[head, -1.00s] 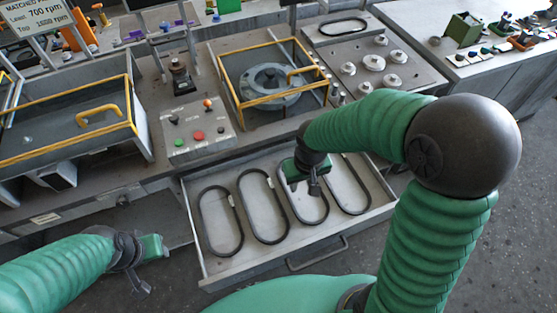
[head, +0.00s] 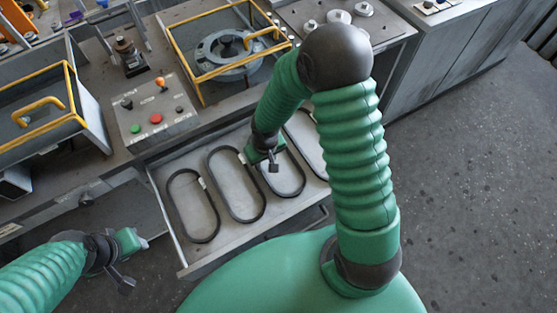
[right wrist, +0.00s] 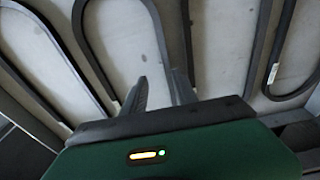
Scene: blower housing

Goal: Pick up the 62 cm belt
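Several black loop belts lie side by side in an open drawer (head: 180,262): a leftmost belt (head: 169,203), a second belt (head: 226,206), a third belt (head: 302,180) and a rightmost one partly behind my right arm. They carry small pale tags, too small to read, so I cannot tell which is 62 cm. My right gripper (head: 271,165) is over the far end of the third belt. In the right wrist view its two fingers (right wrist: 160,88) are apart with nothing between them, and belt loops lie beyond. My left gripper (head: 132,262) is left of the drawer; its fingers are unclear.
Behind the drawer stand a button panel (head: 155,112), a yellow-framed guard (head: 203,72) around a round housing, and a joystick block (head: 130,57). Another yellow-edged box (head: 75,122) is at left. Open floor (head: 470,200) lies at right.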

